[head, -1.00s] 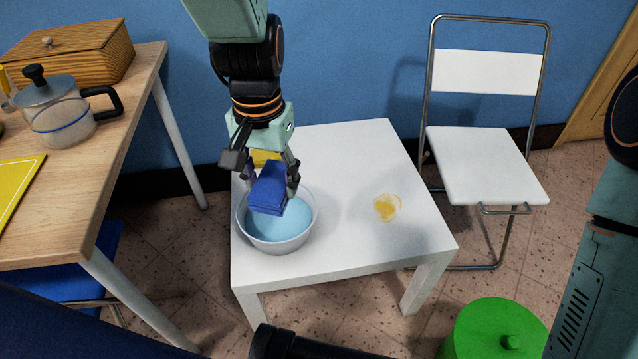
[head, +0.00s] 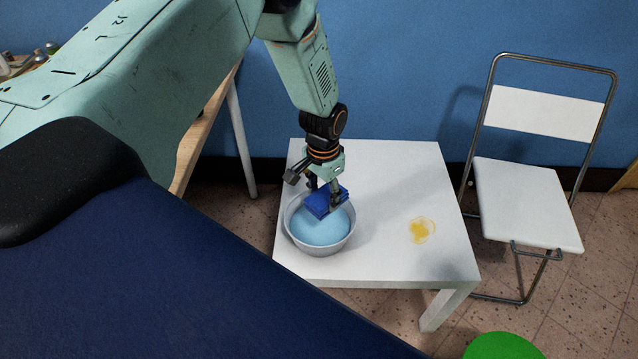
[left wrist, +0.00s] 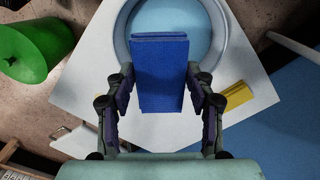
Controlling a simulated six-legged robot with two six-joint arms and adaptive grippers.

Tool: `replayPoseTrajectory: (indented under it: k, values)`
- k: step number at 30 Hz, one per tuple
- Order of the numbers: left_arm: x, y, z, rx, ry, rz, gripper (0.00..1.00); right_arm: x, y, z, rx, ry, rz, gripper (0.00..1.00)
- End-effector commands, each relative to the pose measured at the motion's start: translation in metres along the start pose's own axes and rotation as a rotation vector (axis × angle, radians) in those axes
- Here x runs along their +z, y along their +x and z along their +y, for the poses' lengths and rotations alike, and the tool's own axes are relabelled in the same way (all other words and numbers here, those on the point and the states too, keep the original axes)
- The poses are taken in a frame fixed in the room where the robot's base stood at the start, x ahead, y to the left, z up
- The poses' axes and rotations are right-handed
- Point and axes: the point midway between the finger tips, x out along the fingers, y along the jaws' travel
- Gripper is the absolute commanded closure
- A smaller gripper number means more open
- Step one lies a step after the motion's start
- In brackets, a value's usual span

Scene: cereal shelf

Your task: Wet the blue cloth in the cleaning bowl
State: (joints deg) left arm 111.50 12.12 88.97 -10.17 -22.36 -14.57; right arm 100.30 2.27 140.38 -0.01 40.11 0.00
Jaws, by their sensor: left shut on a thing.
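My left gripper (head: 326,190) is shut on the folded blue cloth (head: 320,203) and holds it over the cleaning bowl (head: 345,243). The bowl is pale, holds light blue water (head: 320,228), and stands on the small white table (head: 390,190). In the left wrist view the blue cloth (left wrist: 160,75) sits between both fingers, with its far end over the bowl (left wrist: 222,40). I cannot tell whether the cloth touches the water. The gripper and cloth hide the bowl's back part. My right gripper is not in view.
A yellow stain (head: 421,230) marks the white table right of the bowl. A yellow object (left wrist: 238,95) lies on the table near the gripper in the left wrist view. A white folding chair (head: 525,200) stands at right. A green bin (head: 505,347) is at the bottom.

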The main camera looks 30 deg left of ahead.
Motion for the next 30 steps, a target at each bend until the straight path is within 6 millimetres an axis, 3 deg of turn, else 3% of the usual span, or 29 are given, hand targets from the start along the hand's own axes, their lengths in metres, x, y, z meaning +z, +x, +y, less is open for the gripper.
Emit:
replayPoseTrajectory:
  k: [4, 11, 30]
  values:
    - [0.006, 0.010, -0.014, -0.010, 0.008, -0.003, 0.71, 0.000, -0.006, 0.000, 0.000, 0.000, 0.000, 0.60]
    - [0.005, 0.018, -0.014, -0.011, 0.011, -0.002, 0.71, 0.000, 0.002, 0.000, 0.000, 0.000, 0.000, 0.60]
    - [0.005, 0.070, -0.012, -0.010, 0.012, -0.003, 0.71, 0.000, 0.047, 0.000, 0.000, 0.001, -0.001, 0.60]
